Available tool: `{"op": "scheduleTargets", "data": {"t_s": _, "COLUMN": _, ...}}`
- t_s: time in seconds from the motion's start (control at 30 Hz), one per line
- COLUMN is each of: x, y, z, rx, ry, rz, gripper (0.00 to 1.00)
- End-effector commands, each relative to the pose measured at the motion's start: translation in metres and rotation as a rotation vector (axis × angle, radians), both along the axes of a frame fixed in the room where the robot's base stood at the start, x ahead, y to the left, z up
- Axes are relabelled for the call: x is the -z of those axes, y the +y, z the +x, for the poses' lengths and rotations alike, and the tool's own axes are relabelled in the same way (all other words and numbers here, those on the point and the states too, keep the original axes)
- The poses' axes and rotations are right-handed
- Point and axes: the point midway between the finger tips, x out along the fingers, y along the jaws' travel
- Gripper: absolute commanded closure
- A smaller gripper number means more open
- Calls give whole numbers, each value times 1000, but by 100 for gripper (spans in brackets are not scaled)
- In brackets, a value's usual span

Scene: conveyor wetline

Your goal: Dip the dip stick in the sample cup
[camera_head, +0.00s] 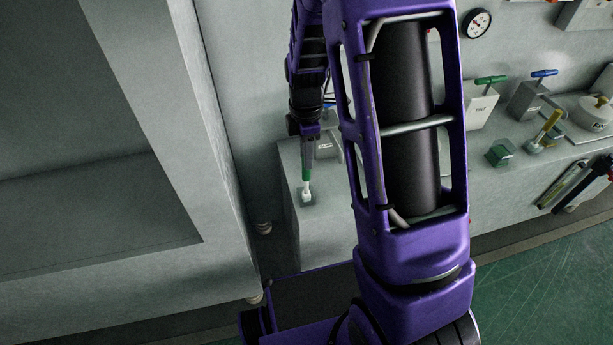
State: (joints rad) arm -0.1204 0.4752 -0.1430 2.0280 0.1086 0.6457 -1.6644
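My gripper (308,150) points down over the left end of the grey ledge and appears shut on a dip stick (306,174). The stick has a green upper part and a white lower end, and hangs close to upright. Its white end is at a small dark, clear-looking square piece (307,200) on the ledge. I cannot tell whether this is the sample cup, or whether the tip is inside it or above it. A green glassy cup (500,153) stands farther right on the ledge, apart from my gripper.
Valve blocks with a green lever (490,79) and a blue lever (544,73) stand behind the ledge (328,222). A yellow-handled item (546,130) is right of the green cup. A large grey housing (150,90) fills the left. My arm hides the ledge's middle.

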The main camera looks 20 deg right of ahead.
Motion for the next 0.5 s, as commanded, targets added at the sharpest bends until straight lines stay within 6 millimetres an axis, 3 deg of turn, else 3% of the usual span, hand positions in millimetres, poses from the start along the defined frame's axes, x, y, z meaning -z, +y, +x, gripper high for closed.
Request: {"op": "scheduleTargets", "data": {"t_s": 0.5, "x": -11, "y": 0, "z": 0, "rx": -1, "ry": -1, "rz": 0, "gripper": 100}}
